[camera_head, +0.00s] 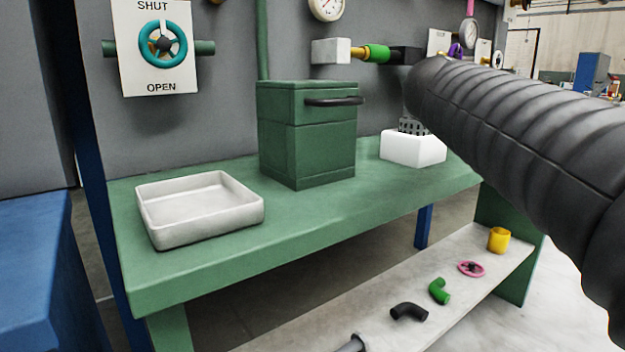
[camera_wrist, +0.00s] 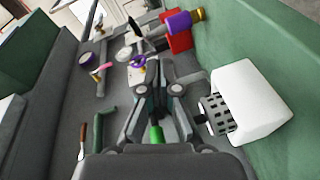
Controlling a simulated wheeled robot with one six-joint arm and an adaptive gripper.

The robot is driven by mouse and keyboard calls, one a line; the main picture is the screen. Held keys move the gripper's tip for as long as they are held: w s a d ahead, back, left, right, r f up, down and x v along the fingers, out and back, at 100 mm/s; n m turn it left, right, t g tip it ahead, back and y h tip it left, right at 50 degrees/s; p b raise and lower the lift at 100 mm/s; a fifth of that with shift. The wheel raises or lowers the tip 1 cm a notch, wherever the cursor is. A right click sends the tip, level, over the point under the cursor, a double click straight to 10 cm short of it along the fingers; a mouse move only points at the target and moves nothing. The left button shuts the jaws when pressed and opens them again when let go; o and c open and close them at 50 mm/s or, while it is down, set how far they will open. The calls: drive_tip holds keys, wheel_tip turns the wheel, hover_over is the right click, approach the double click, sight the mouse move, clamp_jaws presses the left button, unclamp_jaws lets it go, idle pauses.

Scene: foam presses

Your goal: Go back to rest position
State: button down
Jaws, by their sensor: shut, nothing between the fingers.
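My gripper (camera_wrist: 160,68) shows in the middle of the wrist view, with its dark fingers drawn together and nothing seen between the tips. A green piece (camera_wrist: 157,134) shows between its finger links, nearer the palm; I cannot tell its depth. The gripper is in front of the grey wall panel, left of a white block (camera_wrist: 250,100) with a grey perforated piece (camera_wrist: 217,115). In the head view my ribbed dark arm crosses the right side, and the gripper cannot be made out there.
The green bench (camera_head: 200,270) carries a white tray (camera_head: 160,240), a green box (camera_head: 310,150) with a dark handle, and a white block (camera_head: 413,150). A lower shelf (camera_head: 440,325) holds several fittings. A teal valve wheel (camera_head: 162,44) and gauges are on the panel.

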drive_tip(key=s+a+f+m+g+y+p, duration=0.2)
drive_tip(key=s+a+f+y, duration=0.1)
drive_tip(key=s+f, duration=0.5)
drive_tip(key=s+a+f+m+g+y+p, duration=0.2)
drive_tip(key=s+a+f+y, duration=0.2)
drive_tip(key=s+f, duration=0.5)
drive_tip(key=s+a+f+m+g+y+p, duration=0.1)
drive_tip(key=s+a+f+m+g+y, duration=0.1)
drive_tip(key=s+a+f, duration=0.3)
drive_tip(key=s+f, duration=0.2)
drive_tip(key=f, duration=0.2)
drive_tip(key=s+f+g+y, duration=0.1)
drive_tip(key=s+f, duration=0.1)
drive_tip(key=f, duration=0.3)
drive_tip(key=shift+s+a+y+p, duration=0.25)
drive_tip(key=shift+a+y+p, duration=0.05)
drive_tip(key=shift+a+p, duration=0.1)
